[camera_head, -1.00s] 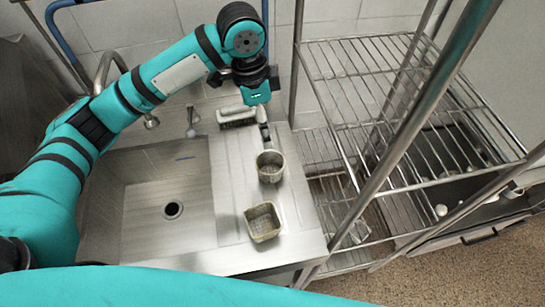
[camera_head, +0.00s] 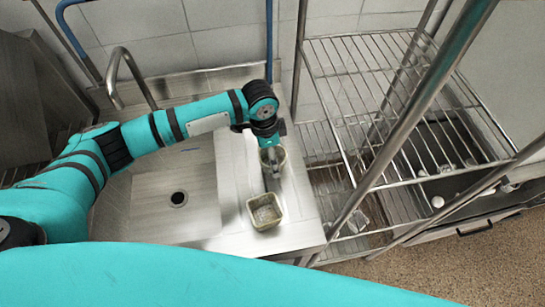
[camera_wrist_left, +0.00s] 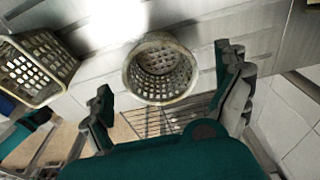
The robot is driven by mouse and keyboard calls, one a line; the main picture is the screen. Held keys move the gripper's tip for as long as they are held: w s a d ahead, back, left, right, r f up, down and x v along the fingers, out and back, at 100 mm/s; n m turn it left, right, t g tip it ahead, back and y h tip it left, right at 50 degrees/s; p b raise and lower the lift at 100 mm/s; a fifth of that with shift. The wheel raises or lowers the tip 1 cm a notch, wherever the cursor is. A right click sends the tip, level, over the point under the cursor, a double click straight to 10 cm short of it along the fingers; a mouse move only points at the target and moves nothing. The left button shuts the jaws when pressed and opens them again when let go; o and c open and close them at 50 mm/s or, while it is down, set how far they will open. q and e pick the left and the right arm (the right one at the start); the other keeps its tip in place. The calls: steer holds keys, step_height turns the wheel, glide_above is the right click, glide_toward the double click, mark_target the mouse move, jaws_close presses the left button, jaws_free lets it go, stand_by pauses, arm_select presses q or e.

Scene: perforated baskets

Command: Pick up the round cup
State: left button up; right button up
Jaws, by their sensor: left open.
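The round cup is a perforated, beige-grey basket (camera_head: 281,155) on the steel drainboard. In the head view my left gripper (camera_head: 271,163) is right over it and hides part of it. In the left wrist view the round cup (camera_wrist_left: 160,70) lies ahead, between and beyond the two spread fingers of my left gripper (camera_wrist_left: 168,85). The gripper is open and empty. I cannot tell whether a finger touches the cup. A square perforated basket (camera_head: 252,214) stands nearer on the drainboard, also at the upper left of the wrist view (camera_wrist_left: 25,85). My right gripper is not in view.
A steel sink (camera_head: 150,215) lies left of the baskets, with a tap (camera_head: 122,70) behind it. A wire shelf rack (camera_head: 395,110) with steel posts stands close on the right. The drainboard around the square basket is clear.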

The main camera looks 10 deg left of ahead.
arm_select(q)
steer(key=shift+d+f, duration=0.15)
steer(key=shift+f, duration=0.55)
steer(key=c, duration=0.9)
